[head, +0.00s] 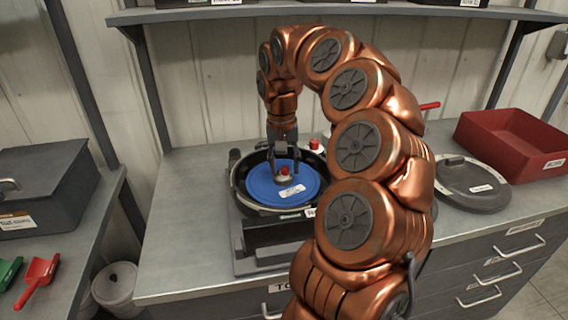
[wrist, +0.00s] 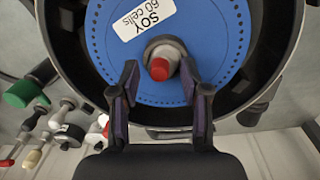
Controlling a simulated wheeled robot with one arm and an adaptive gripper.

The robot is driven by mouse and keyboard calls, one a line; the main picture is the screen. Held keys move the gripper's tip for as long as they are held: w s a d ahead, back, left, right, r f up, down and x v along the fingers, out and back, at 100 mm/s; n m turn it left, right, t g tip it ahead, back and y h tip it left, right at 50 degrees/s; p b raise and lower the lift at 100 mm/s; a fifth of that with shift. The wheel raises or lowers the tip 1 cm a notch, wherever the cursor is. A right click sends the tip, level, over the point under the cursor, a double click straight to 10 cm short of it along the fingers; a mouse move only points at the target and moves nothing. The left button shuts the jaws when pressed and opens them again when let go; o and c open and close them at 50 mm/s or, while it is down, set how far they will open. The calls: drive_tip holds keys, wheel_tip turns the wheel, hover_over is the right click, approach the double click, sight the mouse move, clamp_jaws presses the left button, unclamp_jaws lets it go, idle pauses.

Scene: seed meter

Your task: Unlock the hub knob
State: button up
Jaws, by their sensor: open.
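The hub knob (wrist: 160,62) is grey with a red centre, in the middle of a blue seed disc (wrist: 205,30). The disc carries a white label reading SOY 60 cells and sits in a black round housing (wrist: 262,70). In the head view the knob (head: 284,171) shows between the fingers, on the blue disc (head: 262,188). My gripper (wrist: 160,85) is open, with one finger on either side of the knob's near edge in the wrist view. I cannot tell whether the fingers touch the knob.
A dark round lid (head: 470,185) and a red bin (head: 520,138) stand on the bench at the right. A green knob (wrist: 23,93) and several small fittings are at the left in the wrist view. The bench left of the meter is clear.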

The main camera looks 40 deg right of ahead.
drive_tip(key=shift+c, duration=0.4)
clamp_jaws()
drive_tip(key=shift+n, duration=0.4)
drive_tip(key=n, duration=0.3)
drive_tip(key=shift+n, duration=0.4)
drive_tip(key=n, duration=0.4)
drive_tip(key=shift+n+p, duration=0.3)
drive_tip(key=n+p, duration=0.1)
drive_tip(key=n, duration=0.3)
drive_tip(key=shift+r+t, duration=0.1)
drive_tip(key=shift+t, duration=0.3)
drive_tip(key=n+p, duration=0.1)
drive_tip(key=n, duration=0.3)
drive_tip(key=shift+s+n, duration=0.1)
drive_tip(key=shift+n, duration=0.2)
